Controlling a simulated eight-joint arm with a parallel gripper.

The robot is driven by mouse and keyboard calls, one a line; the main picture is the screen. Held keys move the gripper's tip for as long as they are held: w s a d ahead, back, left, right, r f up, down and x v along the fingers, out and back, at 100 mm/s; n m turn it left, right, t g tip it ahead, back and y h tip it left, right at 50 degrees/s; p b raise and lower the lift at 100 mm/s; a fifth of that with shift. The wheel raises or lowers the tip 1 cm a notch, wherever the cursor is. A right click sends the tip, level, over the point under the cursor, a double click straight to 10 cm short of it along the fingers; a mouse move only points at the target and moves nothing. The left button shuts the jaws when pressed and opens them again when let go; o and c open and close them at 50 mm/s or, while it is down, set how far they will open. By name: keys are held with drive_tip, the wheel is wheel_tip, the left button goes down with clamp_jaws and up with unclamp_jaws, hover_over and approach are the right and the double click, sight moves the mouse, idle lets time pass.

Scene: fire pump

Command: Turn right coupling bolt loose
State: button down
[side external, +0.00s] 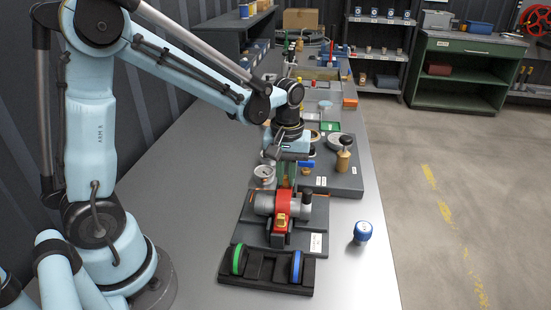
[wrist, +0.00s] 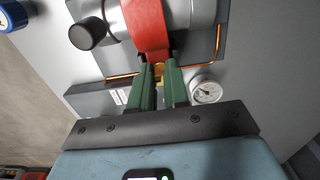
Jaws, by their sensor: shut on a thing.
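The pump has a grey cylindrical body (side external: 263,203) with a red coupling band (side external: 284,206) across its middle, on a dark base plate. The red band (wrist: 147,22) shows at the top of the wrist view. My gripper (side external: 287,180) reaches down at the far side of the band. In the wrist view its green fingers (wrist: 160,73) are shut on a small brass piece (wrist: 159,70), which looks like the coupling bolt and is mostly hidden between them. Another brass piece (side external: 281,220) sits on the near side of the band.
A pressure gauge (wrist: 206,91) lies close beside the fingers. A black knob (wrist: 88,33) stands on the pump. A blue-topped container (side external: 362,232) stands to the right, and a black holder with green and blue rings (side external: 265,272) lies in front.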

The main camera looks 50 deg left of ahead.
idle(0.4)
drive_tip(key=c, duration=1.1)
unclamp_jaws()
drive_tip(key=shift+r, duration=0.1)
wheel_tip(320, 180, up, 12)
drive_tip(key=m+t, duration=0.7)
drive_tip(key=m, duration=0.2)
approach(286, 178)
drive_tip(key=s+d, duration=0.2)
drive_tip(key=shift+s+d+r, duration=0.25)
drive_tip(key=shift+d+r, duration=0.05)
drive_tip(key=shift+d, duration=0.05)
